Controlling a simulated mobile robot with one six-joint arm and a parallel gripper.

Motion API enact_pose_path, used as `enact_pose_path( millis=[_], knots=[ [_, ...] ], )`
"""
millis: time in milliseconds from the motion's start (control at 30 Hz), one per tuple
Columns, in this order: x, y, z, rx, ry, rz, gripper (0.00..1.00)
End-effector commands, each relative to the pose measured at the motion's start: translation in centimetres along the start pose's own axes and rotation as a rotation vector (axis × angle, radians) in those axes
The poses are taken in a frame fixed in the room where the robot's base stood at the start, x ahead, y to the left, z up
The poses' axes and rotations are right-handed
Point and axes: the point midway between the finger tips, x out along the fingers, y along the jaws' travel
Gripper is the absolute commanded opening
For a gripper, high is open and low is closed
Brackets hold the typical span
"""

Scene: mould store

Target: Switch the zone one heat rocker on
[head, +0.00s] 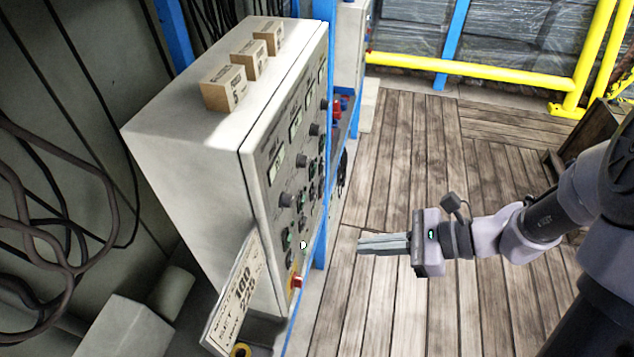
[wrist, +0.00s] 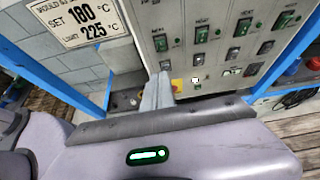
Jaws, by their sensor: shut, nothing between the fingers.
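The grey control cabinet (head: 190,155) stands left of centre in the head view, its sloping panel facing my gripper. In the wrist view the panel has a row of green rockers under small "HEAT" labels. The leftmost rocker (wrist: 160,43) appears to be the zone one heat rocker, but its number is too small to read. I cannot tell which way it is tipped. Darker switches (wrist: 197,58) sit in a row below. My gripper (head: 362,243) is shut and empty, to the right of the panel and apart from it. Its fingers (wrist: 160,85) point towards the panel's lower part.
A red stop button on yellow (head: 297,282) and a small white round part (head: 303,245) sit low on the panel. A sign (head: 236,295) reading 180 and 225 juts out beside it. Small boxes (head: 223,88) stand on top. Blue posts (head: 326,150) flank the cabinet; wooden floor (head: 390,180) is clear.

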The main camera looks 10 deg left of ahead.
Motion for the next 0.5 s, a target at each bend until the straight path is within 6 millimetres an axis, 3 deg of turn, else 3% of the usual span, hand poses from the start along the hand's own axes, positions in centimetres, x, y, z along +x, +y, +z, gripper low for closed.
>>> enact_pose_path(
  millis=[367,500],
  knots=[
    [0.2,-0.4,-0.3,0.030,-0.020,-0.011,0.00],
    [1.6,-0.3,-0.4,0.028,-0.020,-0.007,0.00]
  ],
)
